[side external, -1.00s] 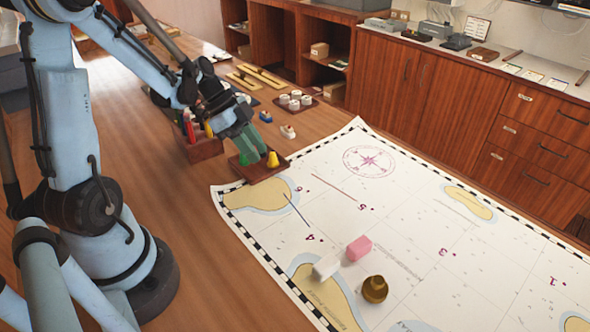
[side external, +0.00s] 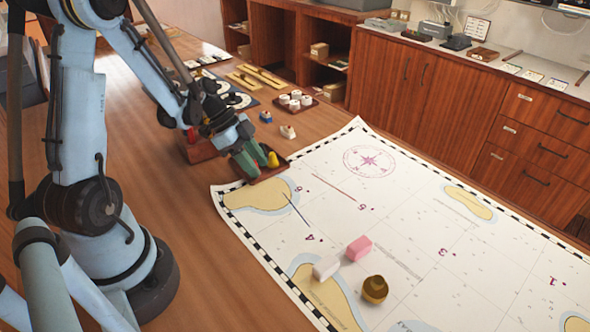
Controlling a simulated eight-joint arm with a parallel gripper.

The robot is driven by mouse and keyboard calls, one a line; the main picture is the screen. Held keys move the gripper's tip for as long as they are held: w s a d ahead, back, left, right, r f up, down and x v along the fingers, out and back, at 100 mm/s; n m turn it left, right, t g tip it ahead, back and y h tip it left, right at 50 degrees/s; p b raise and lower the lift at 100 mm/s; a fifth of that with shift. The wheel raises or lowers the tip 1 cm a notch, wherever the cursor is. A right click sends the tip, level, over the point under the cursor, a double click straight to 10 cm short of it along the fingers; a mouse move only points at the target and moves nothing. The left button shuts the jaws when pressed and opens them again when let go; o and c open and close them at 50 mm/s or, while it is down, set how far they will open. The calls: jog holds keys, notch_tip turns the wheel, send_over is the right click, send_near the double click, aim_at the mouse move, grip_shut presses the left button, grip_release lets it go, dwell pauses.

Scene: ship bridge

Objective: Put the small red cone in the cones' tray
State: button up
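The cones' tray (side external: 270,175) is a small dark red-brown tray at the chart's upper left corner. A yellow cone (side external: 272,160) stands in it. My gripper (side external: 251,164) is low over the tray's left part, left of the yellow cone, with its fingers pointing down. The fingers cover that part of the tray, and the green cone that stood there is hidden. I cannot make out the small red cone; whether it is between my fingers does not show. The finger gap is too small to read.
A reddish wooden box (side external: 200,151) stands left of the tray, partly behind my gripper. Small blue-and-yellow (side external: 265,116) and white (side external: 288,131) pieces stand behind. The chart (side external: 400,220) carries a pink block (side external: 359,248), a white block (side external: 326,267) and a brass weight (side external: 375,289).

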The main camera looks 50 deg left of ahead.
aim_at(255, 161)
jog(key=shift+s+a+r, duration=0.1)
jog(key=shift+a+r, duration=0.1)
jog(key=shift+r, duration=0.25)
jog(key=v, duration=0.2)
jog(key=shift+s+a+r, duration=0.1)
jog(key=shift+r, duration=0.2)
notch_tip(255, 161, up, 6)
jog(key=s+d+r+n+t+y, duration=0.1)
jog(key=d+r+n+t+y, duration=0.1)
jog(key=d+n, duration=0.3)
jog(key=s+d+r+n+t+y, duration=0.1)
jog(key=s+d+n+y, duration=0.1)
jog(key=d+n, duration=0.4)
jog(key=shift+d+r+t+y, duration=0.4)
jog(key=shift+d+y, duration=0.4)
jog(key=shift+d, duration=0.2)
